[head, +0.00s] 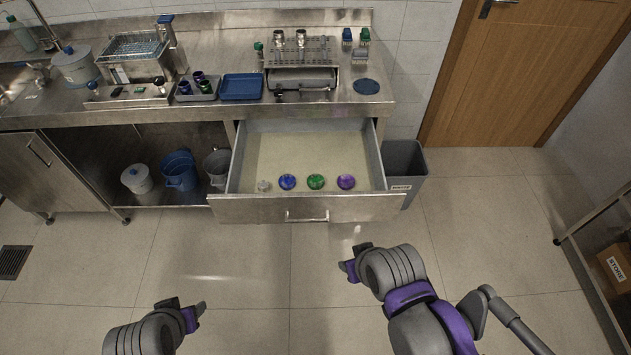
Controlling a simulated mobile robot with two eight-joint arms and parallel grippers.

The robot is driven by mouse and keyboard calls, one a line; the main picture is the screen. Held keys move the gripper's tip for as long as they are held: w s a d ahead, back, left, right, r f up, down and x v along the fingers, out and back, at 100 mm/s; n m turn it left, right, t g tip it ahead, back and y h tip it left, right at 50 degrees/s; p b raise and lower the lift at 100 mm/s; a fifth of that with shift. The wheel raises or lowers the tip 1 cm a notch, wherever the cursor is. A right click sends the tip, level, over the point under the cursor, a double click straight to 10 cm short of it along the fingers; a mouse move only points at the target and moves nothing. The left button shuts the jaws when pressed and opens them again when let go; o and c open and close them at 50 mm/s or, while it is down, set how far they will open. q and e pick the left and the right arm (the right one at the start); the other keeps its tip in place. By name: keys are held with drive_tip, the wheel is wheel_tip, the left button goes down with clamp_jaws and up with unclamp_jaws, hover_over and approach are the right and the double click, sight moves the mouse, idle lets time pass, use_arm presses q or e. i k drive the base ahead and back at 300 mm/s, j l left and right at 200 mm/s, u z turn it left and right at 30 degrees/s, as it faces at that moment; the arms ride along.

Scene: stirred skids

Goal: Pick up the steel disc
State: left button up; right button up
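A small silver-grey round piece (264,186), which looks like the steel disc, lies at the front left inside the open drawer (310,208). It is in a row with a blue piece (287,182), a green piece (316,182) and a purple piece (346,182). My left gripper (187,305) is low in the picture, well in front of the drawer and left of the disc; its fingers look apart and empty. My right gripper (352,257) is in front of the drawer, right of the disc; its fingers look apart and empty. Neither touches anything.
The steel counter (220,110) above the drawer holds a blue tray (241,87), racks and a blue round mat (366,87). A grey bin (404,165) stands right of the drawer. Buckets (179,170) sit under the counter. A shelf (590,260) is at right. The floor in front is clear.

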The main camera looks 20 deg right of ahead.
sight(314, 181)
drive_tip(key=i+j+z, duration=0.35)
drive_tip(key=i, duration=0.25)
drive_tip(key=i+j+z, duration=0.35)
drive_tip(key=i+j, duration=0.15)
drive_tip(key=j, duration=0.25)
